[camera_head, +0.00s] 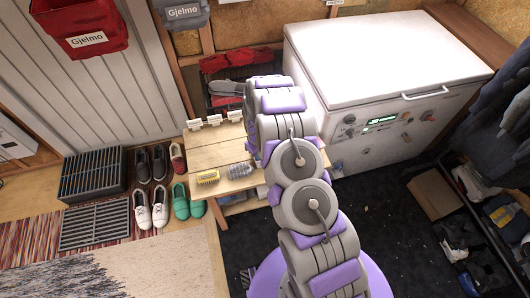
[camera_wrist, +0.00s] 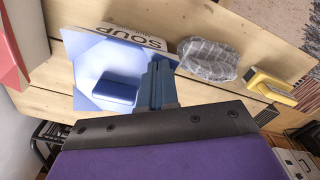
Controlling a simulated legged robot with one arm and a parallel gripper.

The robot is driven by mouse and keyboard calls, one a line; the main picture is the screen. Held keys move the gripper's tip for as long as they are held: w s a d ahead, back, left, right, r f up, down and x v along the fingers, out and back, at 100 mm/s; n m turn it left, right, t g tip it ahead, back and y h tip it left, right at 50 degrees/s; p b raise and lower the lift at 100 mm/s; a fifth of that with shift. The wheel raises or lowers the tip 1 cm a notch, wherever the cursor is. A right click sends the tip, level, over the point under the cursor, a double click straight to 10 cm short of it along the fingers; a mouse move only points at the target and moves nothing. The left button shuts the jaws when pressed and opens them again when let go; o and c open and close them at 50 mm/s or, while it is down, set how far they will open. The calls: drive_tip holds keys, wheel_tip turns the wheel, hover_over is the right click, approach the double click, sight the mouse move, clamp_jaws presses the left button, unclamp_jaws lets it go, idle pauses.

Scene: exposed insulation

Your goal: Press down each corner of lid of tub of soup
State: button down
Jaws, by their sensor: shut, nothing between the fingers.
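The tub of soup (camera_wrist: 128,44) is on the wooden bench in the wrist view, with a pale strip reading "SOUP" along its far side. Its lid (camera_wrist: 85,62) looks pale blue and angular, with a darker blue rounded block (camera_wrist: 115,92) showing in its middle. My gripper (camera_wrist: 158,68) is shut and empty, in front of the tub's right side in the wrist view. I cannot tell whether its tips touch the lid. The lid's near right part is hidden behind the gripper. In the head view my arm hides the tub and the fingertips.
A clear wrapped item (camera_wrist: 207,59) lies right of the tub, then a yellow brush (camera_wrist: 272,88); both show on the wooden bench (camera_head: 200,150) in the head view. A white chest freezer (camera_head: 385,60) stands right of the bench.

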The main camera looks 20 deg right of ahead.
drive_tip(key=shift+f, duration=0.2)
idle(0.3)
drive_tip(key=shift+r, duration=0.1)
drive_tip(key=shift+r+p, duration=0.85)
drive_tip(key=shift+r, duration=2.05)
